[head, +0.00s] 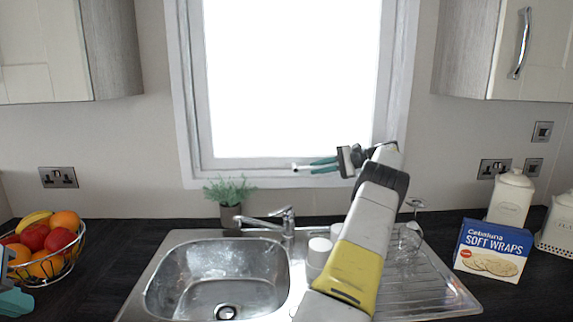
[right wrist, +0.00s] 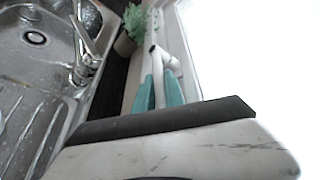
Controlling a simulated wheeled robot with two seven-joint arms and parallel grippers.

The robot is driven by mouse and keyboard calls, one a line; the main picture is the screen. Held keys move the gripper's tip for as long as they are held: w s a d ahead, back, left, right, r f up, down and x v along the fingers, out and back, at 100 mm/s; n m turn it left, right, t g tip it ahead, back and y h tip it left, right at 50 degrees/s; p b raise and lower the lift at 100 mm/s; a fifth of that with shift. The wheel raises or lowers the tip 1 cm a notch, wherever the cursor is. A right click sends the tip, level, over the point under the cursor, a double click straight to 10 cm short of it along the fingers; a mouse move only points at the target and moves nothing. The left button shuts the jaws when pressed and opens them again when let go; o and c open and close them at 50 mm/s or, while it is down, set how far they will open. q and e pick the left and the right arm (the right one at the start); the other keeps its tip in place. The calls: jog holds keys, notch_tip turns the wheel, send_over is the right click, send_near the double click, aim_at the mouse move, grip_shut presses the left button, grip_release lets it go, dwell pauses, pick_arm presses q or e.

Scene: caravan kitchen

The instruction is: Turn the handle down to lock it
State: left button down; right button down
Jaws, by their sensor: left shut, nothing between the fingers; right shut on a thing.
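The white window handle (head: 302,168) sits on the lower frame of the window (head: 290,80) and points sideways to the left in the head view. My right gripper (head: 322,166) reaches it from the right, its teal fingers shut on the handle. In the right wrist view the handle (right wrist: 165,57) shows between and beyond the fingertips; the part inside the grip is hidden. My left gripper (head: 11,292) shows only partly at the lower left edge of the head view, shut and empty, beside the fruit basket.
Below the window are a sink (head: 216,278), a tap (head: 275,220) and a small potted plant (head: 230,200). A fruit basket (head: 75,255) stands left.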

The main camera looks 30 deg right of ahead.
jog(key=shift+f+t+y, duration=0.3)
jog(key=shift+f+t, duration=0.1)
jog(key=shift+f, duration=0.05)
dwell(0.3)
jog(key=c, duration=1.4)
grip_release()
